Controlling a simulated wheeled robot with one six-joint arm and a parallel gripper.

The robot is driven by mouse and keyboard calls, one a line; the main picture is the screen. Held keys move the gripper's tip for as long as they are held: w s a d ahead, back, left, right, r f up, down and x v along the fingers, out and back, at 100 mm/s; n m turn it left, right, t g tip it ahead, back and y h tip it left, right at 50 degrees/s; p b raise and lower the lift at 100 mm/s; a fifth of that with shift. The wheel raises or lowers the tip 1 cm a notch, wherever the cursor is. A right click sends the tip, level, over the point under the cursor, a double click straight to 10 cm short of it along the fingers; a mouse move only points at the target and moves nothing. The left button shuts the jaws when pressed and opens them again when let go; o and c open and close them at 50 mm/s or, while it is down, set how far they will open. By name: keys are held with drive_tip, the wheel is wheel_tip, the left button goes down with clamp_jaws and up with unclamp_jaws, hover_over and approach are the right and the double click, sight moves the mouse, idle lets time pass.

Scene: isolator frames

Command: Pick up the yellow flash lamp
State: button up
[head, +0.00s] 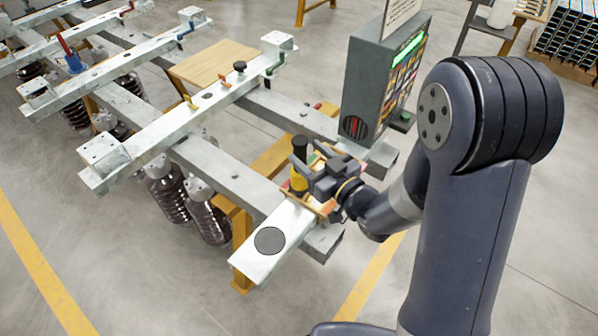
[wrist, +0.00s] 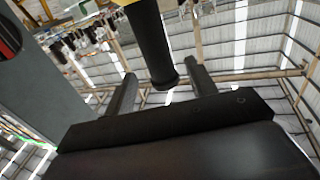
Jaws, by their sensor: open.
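The yellow flash lamp (head: 298,183) stands upright at the near end of the grey steel frame in the head view, with a yellow body and a black upper part. My gripper (head: 312,172) is open, beside the lamp on its right and very close to it. In the wrist view the lamp's black cylinder (wrist: 150,40) comes down from the top edge, with a little yellow at the top. Its black end appears between the two open fingers of my gripper (wrist: 162,72). I cannot tell whether either finger touches the lamp. My gripper hides part of the lamp in the head view.
The lamp's spot has an orange-brown edge (head: 322,208) around it. A dark round disc (head: 270,241) lies on the near beam end. A grey cabinet (head: 372,85) with a lit panel stands behind my gripper. Beams with brown insulators (head: 168,194) extend left.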

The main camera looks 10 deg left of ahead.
sight(295, 141)
drive_tip(key=x, duration=0.1)
drive_tip(key=p+x, duration=0.1)
drive_tip(key=x, duration=0.2)
drive_tip(key=shift+a+r+p, duration=0.15)
drive_tip(key=shift+r+p, duration=0.15)
drive_tip(key=shift+p, duration=0.05)
drive_tip(key=shift+w+a+f, duration=0.1)
drive_tip(key=shift+w+a, duration=0.3)
drive_tip(key=shift+a, duration=0.05)
drive_tip(key=shift+c, duration=0.4)
clamp_jaws()
idle(0.5)
